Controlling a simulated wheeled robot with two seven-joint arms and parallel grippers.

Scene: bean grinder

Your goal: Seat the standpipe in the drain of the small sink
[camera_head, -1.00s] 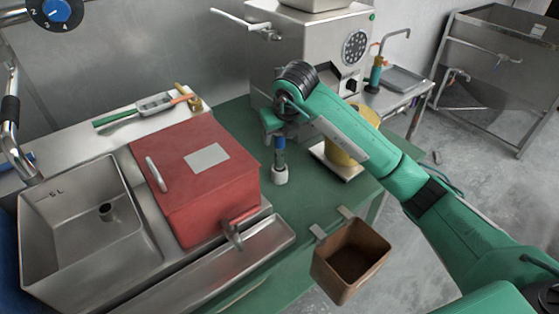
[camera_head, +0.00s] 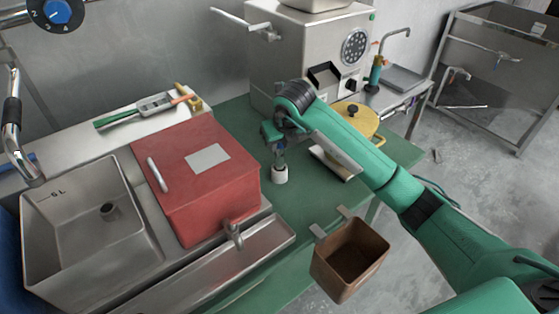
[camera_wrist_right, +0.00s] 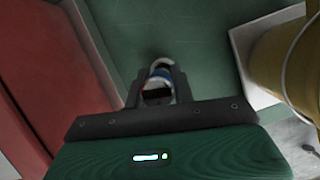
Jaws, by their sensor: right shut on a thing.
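The sink (camera_head: 70,262) at the left is a steel basin marked "6L", with a dark round drain (camera_head: 107,210) in its floor. My right gripper (camera_head: 277,150) is over the green table, between the red box and the yellow pot. It is shut on an upright pipe with a pale lower end (camera_head: 280,175), which I take to be the standpipe. In the right wrist view the fingers (camera_wrist_right: 159,92) flank its blue band and pale ring (camera_wrist_right: 160,70). Whether its foot touches the table is unclear. My left gripper is not in view.
The red box (camera_head: 195,205) stands between sink and gripper. A steel trough (camera_head: 200,270) runs before it. A brown bin (camera_head: 350,260) hangs at the table's front edge.

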